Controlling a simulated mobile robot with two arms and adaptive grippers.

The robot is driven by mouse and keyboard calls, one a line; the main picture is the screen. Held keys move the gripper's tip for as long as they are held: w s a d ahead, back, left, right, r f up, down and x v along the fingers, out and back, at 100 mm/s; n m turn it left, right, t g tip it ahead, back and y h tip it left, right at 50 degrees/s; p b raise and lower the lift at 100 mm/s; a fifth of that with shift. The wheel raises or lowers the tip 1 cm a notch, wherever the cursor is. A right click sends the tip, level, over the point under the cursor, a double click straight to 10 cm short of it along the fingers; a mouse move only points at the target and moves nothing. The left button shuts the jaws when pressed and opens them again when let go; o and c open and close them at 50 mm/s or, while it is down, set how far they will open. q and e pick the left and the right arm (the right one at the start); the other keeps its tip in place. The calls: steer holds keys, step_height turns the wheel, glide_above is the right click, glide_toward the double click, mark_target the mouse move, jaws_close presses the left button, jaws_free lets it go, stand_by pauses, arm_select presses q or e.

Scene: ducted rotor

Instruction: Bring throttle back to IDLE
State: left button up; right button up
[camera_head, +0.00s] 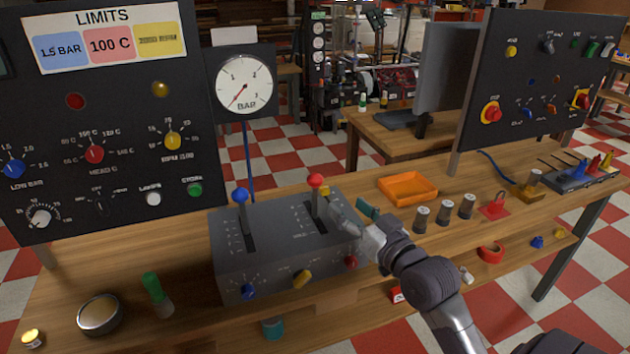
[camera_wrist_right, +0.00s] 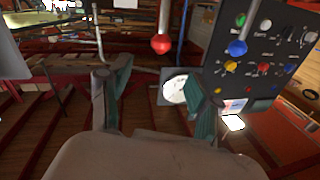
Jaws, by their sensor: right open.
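A grey control box (camera_head: 280,250) on the bench has two slotted levers. One has a blue knob (camera_head: 240,196), the other a red knob (camera_head: 316,181); both stand upright near the far side of the box. I cannot read which lever is the throttle or its scale marks. My right gripper (camera_head: 352,208) is open and empty just right of the red-knobbed lever, apart from it. In the right wrist view the red knob (camera_wrist_right: 160,44) is ahead, between and beyond the two fingers; the blue knob (camera_wrist_right: 237,47) is farther right. My left gripper is not in view.
A pressure gauge (camera_head: 244,84) stands behind the box, beside a tall panel (camera_head: 120,120) at left. A green-topped cylinder (camera_head: 153,287) stands at front left.

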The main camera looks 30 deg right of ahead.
mark_target(319, 184)
steer(key=w+p, duration=0.1)
steer(key=w, duration=1.2)
steer(key=shift+w+d+p, duration=0.15)
steer(key=shift+w+p, duration=0.05)
steer(key=shift+p, duration=0.15)
steer(key=shift+f, duration=0.1)
jaws_close()
